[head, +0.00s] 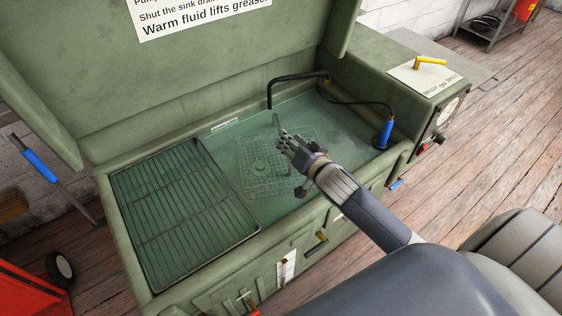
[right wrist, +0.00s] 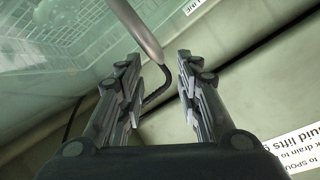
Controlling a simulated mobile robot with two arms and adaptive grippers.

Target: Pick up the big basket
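A wire mesh basket (head: 262,180) sits in the greenish fluid of the sink, with a round shape, perhaps a part, dimly visible inside it. The basket also shows at the upper left of the right wrist view (right wrist: 85,28). My right gripper (head: 281,137) is above the basket's far part and hides some of it. In the right wrist view its two fingers (right wrist: 158,62) are apart. A grey bar (right wrist: 136,28), perhaps the basket's handle, reaches between the fingertips; I cannot tell whether either finger touches it. My left gripper is not in view.
A wire rack (head: 185,210) covers the sink's left side. A black spout (head: 297,77) and a blue-handled tool with a hose (head: 384,133) are at the back right. The raised green lid (head: 180,70) stands behind. The sink's front wall runs beneath my right arm.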

